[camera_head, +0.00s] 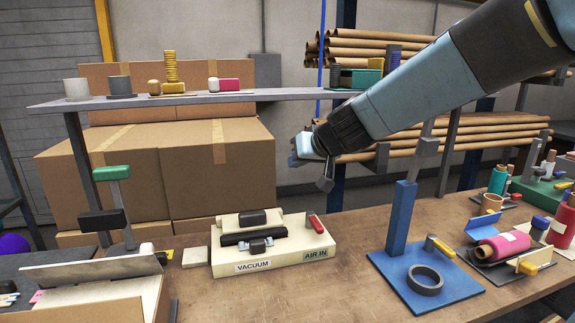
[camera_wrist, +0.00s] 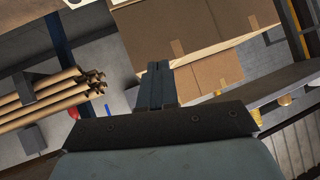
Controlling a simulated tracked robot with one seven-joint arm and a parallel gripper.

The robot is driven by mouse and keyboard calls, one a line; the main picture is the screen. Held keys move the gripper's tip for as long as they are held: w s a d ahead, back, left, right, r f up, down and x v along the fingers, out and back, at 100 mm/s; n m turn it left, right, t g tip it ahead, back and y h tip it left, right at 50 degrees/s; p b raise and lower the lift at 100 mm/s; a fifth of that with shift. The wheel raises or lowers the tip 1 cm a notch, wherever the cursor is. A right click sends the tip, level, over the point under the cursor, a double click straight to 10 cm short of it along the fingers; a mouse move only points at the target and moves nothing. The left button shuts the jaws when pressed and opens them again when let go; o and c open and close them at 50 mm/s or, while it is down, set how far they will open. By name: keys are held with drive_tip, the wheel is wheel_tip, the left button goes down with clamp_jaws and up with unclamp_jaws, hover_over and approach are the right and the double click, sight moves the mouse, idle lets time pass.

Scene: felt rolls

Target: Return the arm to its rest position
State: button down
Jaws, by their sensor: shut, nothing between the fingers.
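My arm (camera_head: 430,88) reaches in from the upper right in the head view. My gripper (camera_head: 326,184) hangs in the air above the back of the workbench (camera_head: 350,228). Its fingers are together and hold nothing. In the wrist view the closed fingers (camera_wrist: 158,68) stick up past the dark edge of the hand, with cardboard boxes and the floor beyond them.
A cream vacuum block (camera_head: 318,240) sits below and left of my gripper. A blue stand with an upright post (camera_head: 402,218) is below the arm. A grey shelf (camera_head: 190,99) and cardboard tubes (camera_head: 480,133) are behind. Pink and teal rolls crowd the right.

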drive_tip(key=s+d+f+m+g+h, duration=0.1)
drive_tip(key=s+d+m+h, duration=0.1)
drive_tip(key=s+d, duration=0.8)
drive_tip(key=s+d+f+m+g+h, duration=0.1)
drive_tip(key=s+d+h, duration=0.3)
drive_tip(key=s+d, duration=0.7)
drive_tip(key=shift+s+d+f+m+g, duration=0.15)
drive_tip(key=shift+s+f+m+g, duration=0.3)
drive_tip(key=shift+s+g, duration=0.3)
